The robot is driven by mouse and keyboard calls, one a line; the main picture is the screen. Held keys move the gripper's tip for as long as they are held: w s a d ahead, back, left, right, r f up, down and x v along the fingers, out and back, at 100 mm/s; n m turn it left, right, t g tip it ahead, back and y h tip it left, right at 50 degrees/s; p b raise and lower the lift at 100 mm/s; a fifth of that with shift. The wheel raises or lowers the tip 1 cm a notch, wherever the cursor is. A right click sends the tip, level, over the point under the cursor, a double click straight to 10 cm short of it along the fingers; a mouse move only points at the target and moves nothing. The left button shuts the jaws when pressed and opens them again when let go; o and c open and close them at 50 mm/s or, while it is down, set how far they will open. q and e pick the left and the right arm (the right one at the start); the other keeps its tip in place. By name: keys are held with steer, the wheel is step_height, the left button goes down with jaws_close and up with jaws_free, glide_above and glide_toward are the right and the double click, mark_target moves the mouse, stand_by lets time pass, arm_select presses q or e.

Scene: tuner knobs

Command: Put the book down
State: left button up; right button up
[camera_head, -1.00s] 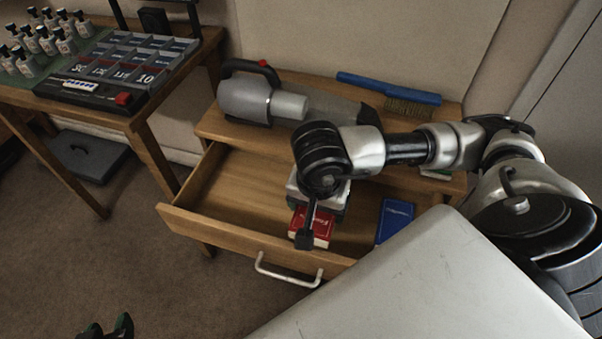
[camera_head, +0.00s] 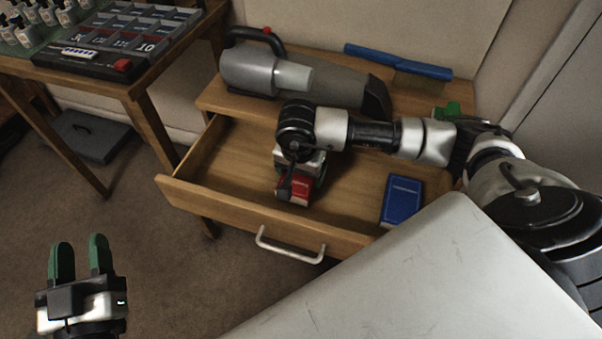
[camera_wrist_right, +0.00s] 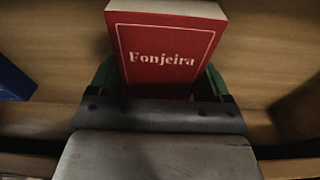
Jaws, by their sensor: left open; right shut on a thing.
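A red book (camera_head: 298,190) is in my right gripper (camera_head: 299,178), over the open drawer (camera_head: 232,175) of the wooden cabinet. In the right wrist view the red book (camera_wrist_right: 168,52), lettered "Fonjeira", sits between the green fingers, which are shut on it. I cannot tell whether the book touches the drawer floor. A blue book (camera_head: 402,200) lies in the right part of the drawer, and its edge shows in the right wrist view (camera_wrist_right: 12,80). My left gripper (camera_head: 78,262) is open and empty above the carpet at the lower left.
A grey handheld vacuum (camera_head: 300,80) and a blue brush (camera_head: 398,62) lie on the cabinet top. A desk (camera_head: 140,95) with a sectioned tray and bottles stands at the left. The drawer's left part is clear.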

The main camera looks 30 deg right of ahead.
mark_target(296, 184)
arm_select(q)
steer(key=shift+r, duration=0.2)
steer(key=shift+r+t, duration=0.2)
steer(key=shift+t, duration=0.2)
arm_select(e)
steer(key=shift+f, duration=0.2)
steer(key=o, duration=0.9)
arm_select(q)
steer(key=shift+s, duration=0.1)
arm_select(e)
steer(key=shift+s, duration=0.1)
